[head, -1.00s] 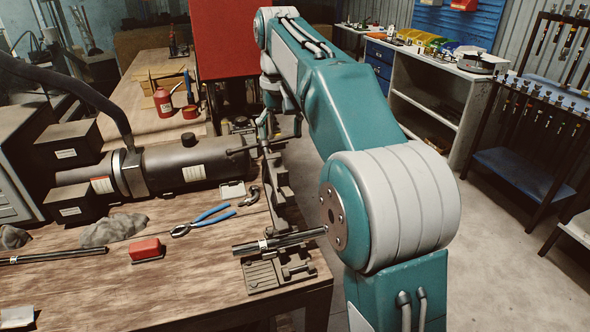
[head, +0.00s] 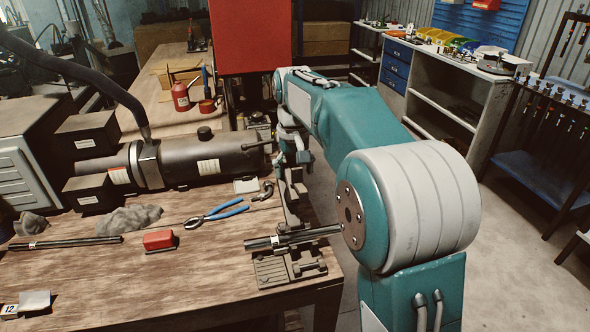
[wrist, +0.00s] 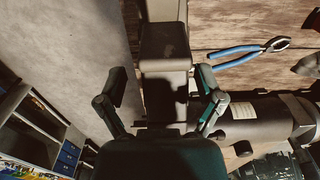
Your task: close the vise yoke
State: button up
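The dark vise (head: 272,270) sits at the bench's front right corner, with a dark rod lying across it. A tall dark metal part (head: 294,192) stands behind the rod along the bench edge; it looks like the raised vise yoke, but I cannot be sure. My gripper (head: 298,156) is above this part, beside the cylinder's right end, and is partly hidden by my arm. In the wrist view my gripper (wrist: 160,95) has its fingers spread apart. A dark grey block (wrist: 165,45) lies between and beyond them; I see no finger touching it.
Blue-handled pliers (head: 217,213), a red block (head: 159,240) and a grey cloth (head: 127,219) lie on the wooden bench (head: 110,280). The large dark cylinder (head: 200,158) lies behind them. Floor (head: 510,270) is clear to the right of my arm.

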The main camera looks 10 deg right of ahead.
jog(key=shift+a, duration=0.6)
jog(key=c, duration=0.3)
jog(key=shift+d, duration=0.45)
grip_shut()
jog(key=shift+d, duration=0.1)
jog(key=shift+s+a+f, duration=0.1)
jog(key=shift+a, duration=0.1)
jog(key=shift+s, duration=0.1)
